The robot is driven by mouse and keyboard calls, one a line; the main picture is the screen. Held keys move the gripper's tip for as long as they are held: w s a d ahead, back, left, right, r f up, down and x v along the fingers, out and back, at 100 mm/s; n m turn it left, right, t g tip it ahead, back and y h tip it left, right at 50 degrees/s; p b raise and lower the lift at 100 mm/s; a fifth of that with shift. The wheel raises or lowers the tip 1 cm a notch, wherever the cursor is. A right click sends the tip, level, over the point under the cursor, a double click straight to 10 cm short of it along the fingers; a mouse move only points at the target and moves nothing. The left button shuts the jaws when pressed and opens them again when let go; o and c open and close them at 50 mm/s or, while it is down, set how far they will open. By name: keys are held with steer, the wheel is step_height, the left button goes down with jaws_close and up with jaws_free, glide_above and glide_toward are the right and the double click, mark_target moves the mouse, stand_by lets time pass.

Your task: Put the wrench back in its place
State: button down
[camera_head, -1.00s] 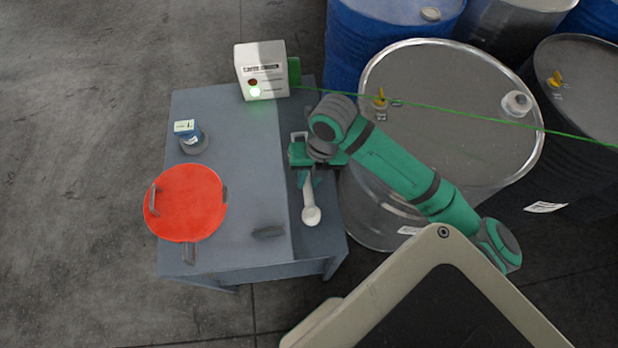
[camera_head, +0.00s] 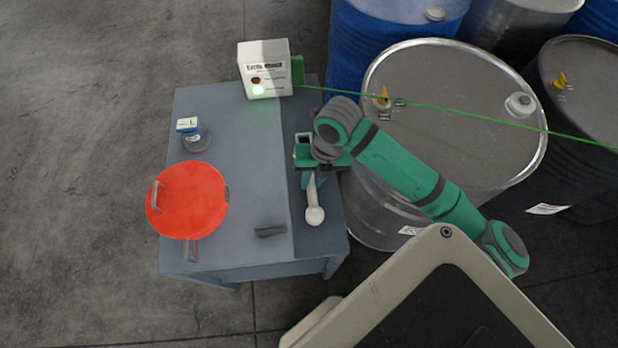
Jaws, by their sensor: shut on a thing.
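The wrench (camera_head: 314,206) is pale, with a rounded end toward the front of the table and a narrow shank running back under my gripper. My gripper (camera_head: 313,182), green with dark parts, is over the right strip of the grey table and is shut on the wrench's far end. The hand hides that end. I cannot tell whether the wrench touches the tabletop. No clearly marked place for the wrench can be made out.
On the table (camera_head: 240,130) are a red round lid with handles (camera_head: 188,201), a small blue-capped jar (camera_head: 195,135), a dark grey block (camera_head: 270,230) and a white box with a lit green lamp (camera_head: 265,70). Drums (camera_head: 450,100) stand close on the right; a green line crosses above them.

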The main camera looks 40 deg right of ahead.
steer(key=shift+a+f, duration=0.1)
stand_by(0.6)
steer(key=shift+w, duration=0.1)
steer(key=shift+w+a+r, duration=0.15)
steer(key=shift+w+r, duration=0.05)
steer(key=shift+r, duration=0.6)
steer(key=shift+s+f, duration=0.15)
steer(key=shift+s, duration=0.05)
steer(key=shift+f, duration=0.4)
steer(key=shift+w+f, duration=0.15)
steer(key=shift+f, duration=0.1)
stand_by(0.9)
steer(key=shift+r, duration=0.1)
